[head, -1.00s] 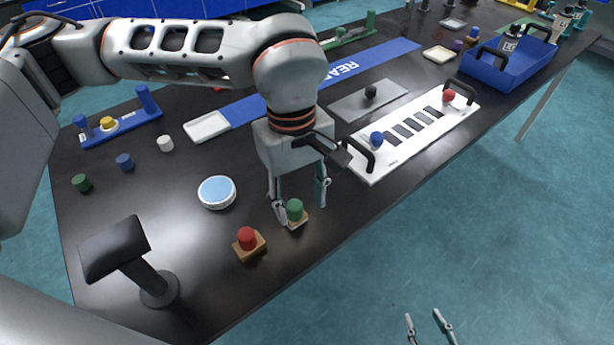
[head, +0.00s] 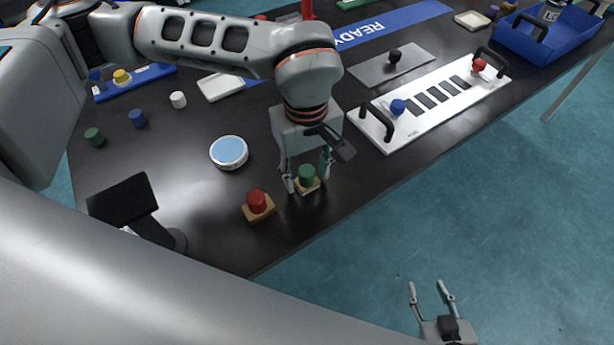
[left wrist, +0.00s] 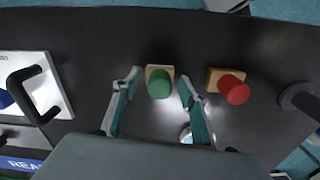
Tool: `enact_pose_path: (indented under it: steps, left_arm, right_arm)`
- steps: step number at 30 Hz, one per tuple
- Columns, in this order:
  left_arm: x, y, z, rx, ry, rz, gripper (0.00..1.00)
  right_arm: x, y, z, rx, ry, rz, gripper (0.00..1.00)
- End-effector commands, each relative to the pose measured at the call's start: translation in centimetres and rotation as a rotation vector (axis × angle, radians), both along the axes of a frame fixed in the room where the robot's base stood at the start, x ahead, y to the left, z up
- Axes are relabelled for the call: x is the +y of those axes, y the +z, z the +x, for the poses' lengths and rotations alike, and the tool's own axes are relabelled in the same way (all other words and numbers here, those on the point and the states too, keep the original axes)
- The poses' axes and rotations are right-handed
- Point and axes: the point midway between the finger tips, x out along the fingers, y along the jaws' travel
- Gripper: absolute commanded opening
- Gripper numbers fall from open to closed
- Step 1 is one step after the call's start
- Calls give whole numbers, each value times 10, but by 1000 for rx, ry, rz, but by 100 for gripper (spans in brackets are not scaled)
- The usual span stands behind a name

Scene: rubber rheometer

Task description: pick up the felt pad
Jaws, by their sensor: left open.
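A small tan square pad with a green knob on top (head: 307,175) lies near the table's front edge; it also shows in the left wrist view (left wrist: 159,86). A similar tan block with a red knob (head: 257,203) sits to its left, and in the wrist view to its right (left wrist: 234,90). I cannot tell for certain which is the felt pad. My left gripper (head: 308,180) is open, pointing down, its fingers on either side of the green-knobbed piece. Whether they touch it I cannot tell. My right gripper (head: 428,287) is open and empty, over the floor.
A round blue-topped tin (head: 229,152) stands behind the knobbed blocks. A black post-mounted device (head: 124,203) is at the left. A white plate with black handles (head: 440,104) lies to the right. A blue tray (head: 545,40) is farther right.

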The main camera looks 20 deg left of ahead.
Motion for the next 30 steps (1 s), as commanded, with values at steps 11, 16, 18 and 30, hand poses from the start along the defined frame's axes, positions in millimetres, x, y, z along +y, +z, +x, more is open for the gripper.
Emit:
enact_pose_path:
  steps: [11,16,18,30]
  left_arm:
    - [0,0,0,0,0,0,1]
    - [0,0,0,1,0,0,1]
    - [0,0,0,1,0,0,1]
    - [0,37,2,-6,0,-1,1]
  right_arm:
    - [-2,4,5,-10,-3,-2,40]
    - [-2,2,1,-3,-3,-1,40]
    - [-2,0,0,0,-3,-2,40]
    - [0,2,-4,6,-1,3,40]
